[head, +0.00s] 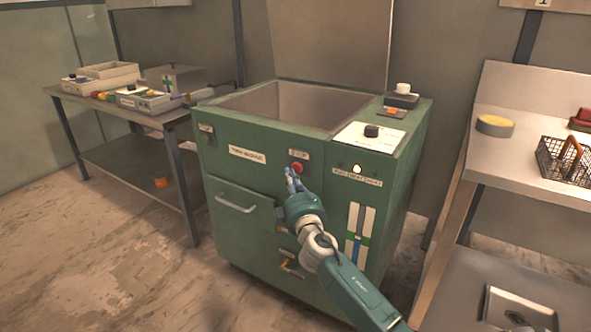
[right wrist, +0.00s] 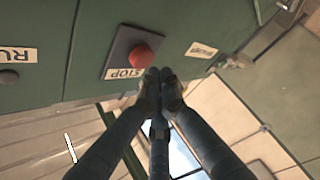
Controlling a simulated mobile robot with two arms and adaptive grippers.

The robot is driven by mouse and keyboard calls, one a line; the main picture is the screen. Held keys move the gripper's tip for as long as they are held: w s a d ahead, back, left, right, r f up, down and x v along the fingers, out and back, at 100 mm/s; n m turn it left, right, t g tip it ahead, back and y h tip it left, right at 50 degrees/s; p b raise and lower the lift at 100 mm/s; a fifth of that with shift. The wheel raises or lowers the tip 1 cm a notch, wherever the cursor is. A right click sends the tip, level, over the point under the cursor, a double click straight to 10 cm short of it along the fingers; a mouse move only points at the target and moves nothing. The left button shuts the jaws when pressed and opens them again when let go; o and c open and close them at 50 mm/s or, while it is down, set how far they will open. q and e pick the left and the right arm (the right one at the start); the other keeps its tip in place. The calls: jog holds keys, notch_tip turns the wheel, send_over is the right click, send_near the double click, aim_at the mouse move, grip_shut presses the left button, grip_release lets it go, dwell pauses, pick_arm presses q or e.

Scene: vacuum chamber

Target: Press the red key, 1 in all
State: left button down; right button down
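The red key (head: 298,168) is a round button on the front of the green cabinet (head: 237,185), near its top edge. In the right wrist view the red key (right wrist: 141,56) sits on a dark square plate with a STOP label (right wrist: 124,74). My right gripper (head: 291,174) is just in front of and slightly below the key in the head view. In the right wrist view its fingertips (right wrist: 160,77) are together, empty, and close beside the key. I cannot tell whether they touch the panel. My left gripper is not in view.
A dark button (right wrist: 9,76) with a partly visible label is left of the red key in the wrist view. A workbench (head: 185,117) stands left, and a shelf with a wire basket (head: 562,163) right.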

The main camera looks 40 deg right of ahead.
jog(key=shift+s+a, duration=0.35)
jog(key=shift+a, duration=0.45)
jog(key=shift+s+a, duration=0.3)
jog(key=shift+a, duration=0.45)
jog(key=shift+s+a, duration=0.35)
jog(key=shift+a, duration=0.45)
